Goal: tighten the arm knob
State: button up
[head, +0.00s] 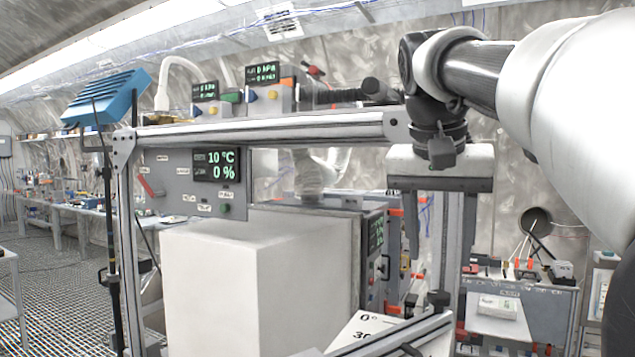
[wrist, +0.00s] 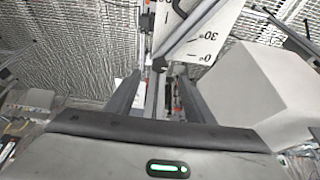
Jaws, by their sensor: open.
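My gripper (head: 430,280) points down from the arm at the right of the head view, its two fingers apart and empty. In the wrist view my gripper (wrist: 158,76) shows its fingers on either side of a small dark knob (wrist: 159,64), which looks like the arm knob. The knob sits by a metal rail and beside a white angle plate (wrist: 208,35) marked 0 and 30. The plate also shows low in the head view (head: 362,328). I cannot tell how far the knob lies below the fingertips, or whether they touch it.
A control panel (head: 195,182) reads 10 °C and 0 %. A tool bench (head: 515,290) stands at the right. Grated floor (head: 60,290) is open at left.

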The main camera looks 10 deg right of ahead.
jog(key=p+v, duration=0.2)
jog(key=v, duration=0.7)
jog(key=shift+r, duration=0.15)
jog(key=shift+s, duration=0.15)
